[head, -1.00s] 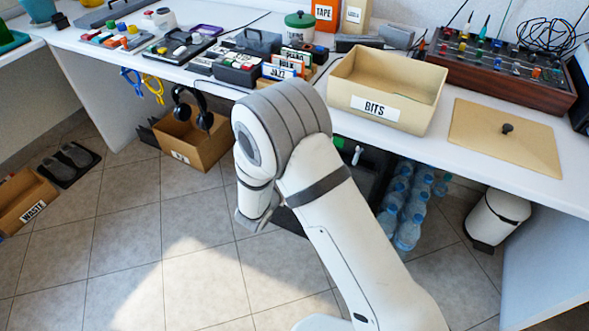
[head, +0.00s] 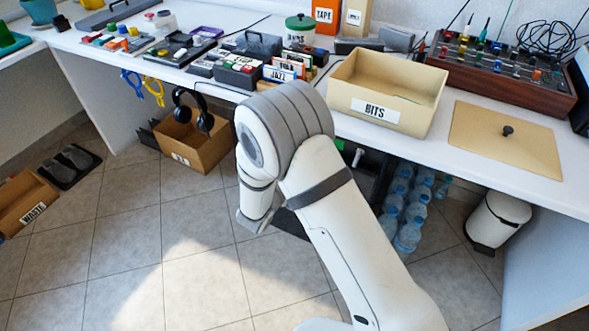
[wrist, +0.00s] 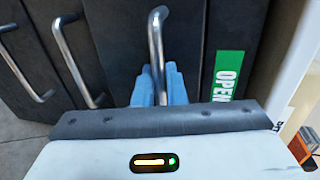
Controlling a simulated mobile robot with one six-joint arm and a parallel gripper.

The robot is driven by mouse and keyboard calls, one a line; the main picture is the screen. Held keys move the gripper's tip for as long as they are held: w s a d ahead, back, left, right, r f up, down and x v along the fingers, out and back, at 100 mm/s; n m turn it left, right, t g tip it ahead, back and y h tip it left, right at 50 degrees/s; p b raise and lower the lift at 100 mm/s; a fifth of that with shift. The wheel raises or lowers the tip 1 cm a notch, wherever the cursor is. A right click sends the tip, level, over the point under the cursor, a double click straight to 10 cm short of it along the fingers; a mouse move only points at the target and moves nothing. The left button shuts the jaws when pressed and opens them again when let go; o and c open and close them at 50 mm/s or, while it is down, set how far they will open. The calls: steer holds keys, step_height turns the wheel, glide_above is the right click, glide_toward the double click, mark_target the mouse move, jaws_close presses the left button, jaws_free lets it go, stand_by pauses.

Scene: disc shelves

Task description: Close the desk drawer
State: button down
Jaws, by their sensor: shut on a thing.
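Dark drawer fronts (wrist: 115,40) with long silver handles fill the wrist view. My gripper (wrist: 160,82) has its pale blue fingers around the rightmost handle (wrist: 156,38) and is shut on it. A green label reading OPEN (wrist: 229,75) is to the right of that handle. In the head view, the dark drawer unit (head: 371,172) shows only partly under the desk, behind my arm. My gripper and the held handle are hidden there, and how far the drawer stands out cannot be told.
Two more handles (wrist: 77,62) show at left in the wrist view. Water bottles (head: 409,205) and a white bin (head: 497,222) stand right of the unit. A cardboard box (head: 208,148) is under the desk at left. The tiled floor (head: 130,240) at front left is clear.

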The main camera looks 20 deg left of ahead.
steer(key=x, duration=0.2)
steer(key=p+x, duration=0.1)
steer(key=x, duration=0.1)
steer(key=shift+r, duration=0.45)
steer(key=c, duration=1.6)
jaws_free()
steer(key=shift+w, duration=0.1)
steer(key=shift+c, duration=0.2)
steer(key=p+v, duration=0.2)
steer(key=v, duration=0.5)
steer(key=shift+s, duration=0.4)
steer(key=shift+a, duration=0.1)
